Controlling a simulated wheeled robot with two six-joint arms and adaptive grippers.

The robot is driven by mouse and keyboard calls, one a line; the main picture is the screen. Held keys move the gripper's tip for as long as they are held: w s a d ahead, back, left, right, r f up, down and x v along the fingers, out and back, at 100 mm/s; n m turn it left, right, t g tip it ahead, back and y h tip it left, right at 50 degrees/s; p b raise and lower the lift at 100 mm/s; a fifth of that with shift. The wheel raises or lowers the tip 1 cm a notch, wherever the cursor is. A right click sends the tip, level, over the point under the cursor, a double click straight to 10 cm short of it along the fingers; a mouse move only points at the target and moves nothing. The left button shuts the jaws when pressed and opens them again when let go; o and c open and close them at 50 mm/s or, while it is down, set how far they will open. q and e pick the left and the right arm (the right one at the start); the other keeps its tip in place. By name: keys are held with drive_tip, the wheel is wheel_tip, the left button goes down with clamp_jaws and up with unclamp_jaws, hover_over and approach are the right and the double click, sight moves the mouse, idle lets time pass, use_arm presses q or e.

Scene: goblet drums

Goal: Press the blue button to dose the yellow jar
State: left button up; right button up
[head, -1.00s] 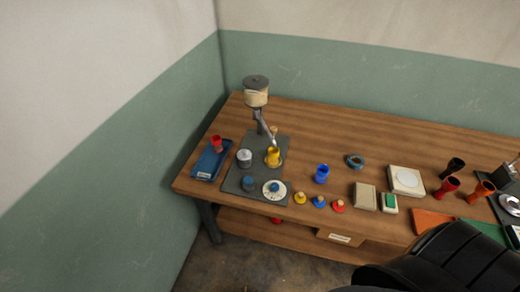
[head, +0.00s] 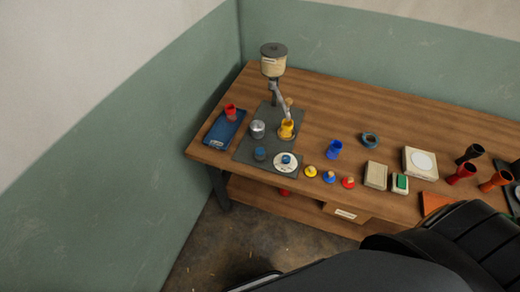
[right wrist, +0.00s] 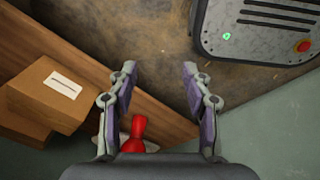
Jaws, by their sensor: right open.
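The yellow jar (head: 287,132) stands under the nozzle of a dispenser (head: 273,66) on a dark grey mat (head: 247,148) at the table's left end. In front of it, a white round plate carries a small blue button (head: 286,159). Nothing of mine touches either of them. My right gripper (right wrist: 159,72) is open and empty in the right wrist view, with the floor and the table's lower shelf behind it. My left gripper is not in view.
A silver pot (head: 257,129) and a dark blue piece (head: 260,153) share the mat. A blue tray (head: 222,132) holds a red cup (head: 231,112). A blue cup (head: 334,150) and several lids stand to the right. A red object (right wrist: 137,128) shows low in the right wrist view.

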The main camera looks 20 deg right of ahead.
clamp_jaws()
idle(1.4)
